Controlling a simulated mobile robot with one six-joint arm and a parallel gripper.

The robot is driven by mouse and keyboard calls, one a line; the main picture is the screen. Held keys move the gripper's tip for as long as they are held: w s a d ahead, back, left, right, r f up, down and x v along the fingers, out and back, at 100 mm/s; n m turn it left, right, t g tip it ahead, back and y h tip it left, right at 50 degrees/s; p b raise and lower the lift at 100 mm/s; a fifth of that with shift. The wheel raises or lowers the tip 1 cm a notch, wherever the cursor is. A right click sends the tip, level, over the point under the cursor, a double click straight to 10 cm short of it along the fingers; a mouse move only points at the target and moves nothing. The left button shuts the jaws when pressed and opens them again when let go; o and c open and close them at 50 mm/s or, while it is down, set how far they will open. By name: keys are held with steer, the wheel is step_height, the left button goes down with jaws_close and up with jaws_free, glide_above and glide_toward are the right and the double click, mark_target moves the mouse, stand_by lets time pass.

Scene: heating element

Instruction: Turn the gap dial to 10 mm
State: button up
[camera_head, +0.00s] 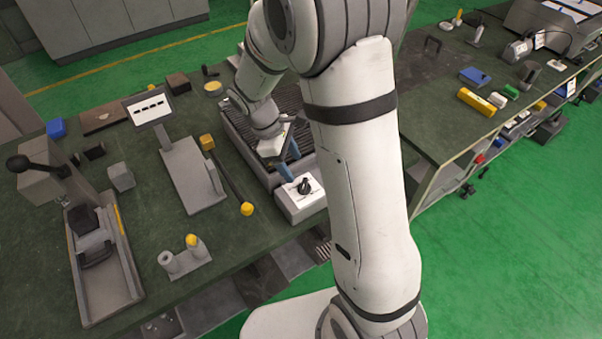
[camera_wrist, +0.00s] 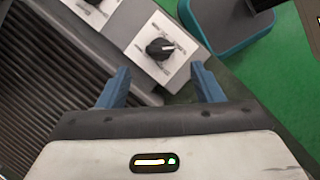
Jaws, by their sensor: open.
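A black dial knob (camera_wrist: 160,48) with a white pointer mark sits on a white label plate in the wrist view. The print around it is too small to read. My gripper (camera_wrist: 160,74) is open, its two blue fingers apart on either side of the knob's line and not touching it. A second knob (camera_wrist: 93,3) on a white plate is cut off at the top edge. In the head view one black knob (camera_head: 304,187) shows on a white-topped box, with my gripper (camera_head: 287,171) just behind it. I cannot tell which knob is the gap dial.
A dark ribbed bed (camera_wrist: 40,75) lies left of the knobs. A teal-edged grey block (camera_wrist: 228,25) stands to the right in the wrist view. In the head view a yellow-ended rod (camera_head: 232,183), a tilted display stand (camera_head: 190,172) and a lever press (camera_head: 90,220) stand left on the bench.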

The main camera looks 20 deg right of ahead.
mark_target(303, 182)
steer(key=x, duration=0.7)
steer(key=shift+s+d+f, duration=0.1)
steer(key=shift+d+f, duration=0.05)
steer(key=shift+f, duration=0.05)
steer(key=shift+c, duration=0.6)
steer(key=c, duration=0.9)
